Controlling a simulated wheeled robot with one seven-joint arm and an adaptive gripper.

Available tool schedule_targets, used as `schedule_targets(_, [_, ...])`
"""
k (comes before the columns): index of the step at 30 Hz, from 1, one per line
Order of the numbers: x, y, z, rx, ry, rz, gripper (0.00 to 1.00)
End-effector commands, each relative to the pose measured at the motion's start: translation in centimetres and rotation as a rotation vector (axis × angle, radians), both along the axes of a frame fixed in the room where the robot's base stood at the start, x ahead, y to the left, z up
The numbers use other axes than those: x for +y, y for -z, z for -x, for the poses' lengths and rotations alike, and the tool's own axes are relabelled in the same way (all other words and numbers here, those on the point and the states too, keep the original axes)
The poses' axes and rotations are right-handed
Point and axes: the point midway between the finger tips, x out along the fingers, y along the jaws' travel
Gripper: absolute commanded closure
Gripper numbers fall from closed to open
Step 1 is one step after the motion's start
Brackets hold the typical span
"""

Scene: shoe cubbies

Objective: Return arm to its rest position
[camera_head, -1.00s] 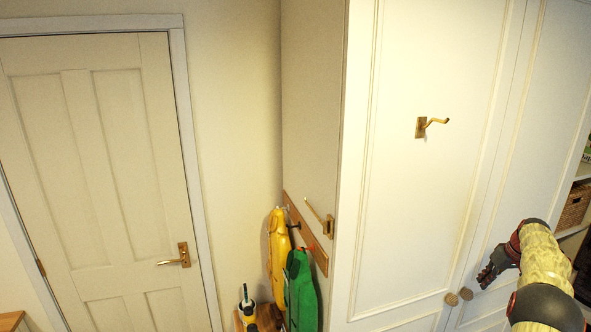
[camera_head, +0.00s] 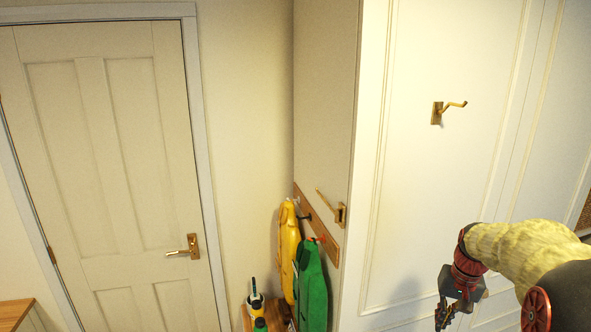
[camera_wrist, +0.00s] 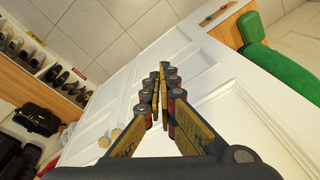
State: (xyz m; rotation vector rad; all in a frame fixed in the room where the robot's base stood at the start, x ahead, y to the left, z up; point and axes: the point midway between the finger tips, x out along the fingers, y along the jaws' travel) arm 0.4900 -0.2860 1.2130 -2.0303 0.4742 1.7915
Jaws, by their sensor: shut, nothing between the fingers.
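My gripper (camera_head: 447,312) is at the lower right of the head view, at the end of my bent arm, in front of the white cupboard door (camera_head: 440,200). Its fingertips point down. In the wrist view my gripper (camera_wrist: 162,68) has its two fingers meeting at the tips with nothing between them. The cupboard door lies behind the fingers there, and I cannot tell the exact gap to it.
A yellow garment (camera_head: 288,250) and a green one (camera_head: 312,290) hang from a rail at the cupboard's side. A closed door (camera_head: 110,170) stands left. Shoe shelves (camera_wrist: 50,65) show in the wrist view.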

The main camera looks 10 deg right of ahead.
Motion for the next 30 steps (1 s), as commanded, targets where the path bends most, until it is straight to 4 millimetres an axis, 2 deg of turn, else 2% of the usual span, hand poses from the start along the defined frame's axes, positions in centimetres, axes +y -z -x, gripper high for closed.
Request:
schedule_targets(1, [2.4,-0.2,1.1,-0.006,-0.015,0.01,1.0])
schedule_targets(6, [8.9,-0.6,5.0,-0.026,-0.059,0.042,1.0])
schedule_targets(15, [18.3,0.4,12.5,-0.091,-0.194,0.097,1.0])
schedule_targets(21, [23.0,1.6,17.0,-0.165,-0.318,0.132,1.0])
schedule_targets(24, [25.0,1.7,18.5,-0.22,-0.376,0.145,1.0])
schedule_targets(30, [27.6,0.1,19.3,-0.34,-0.463,0.166,1.0])
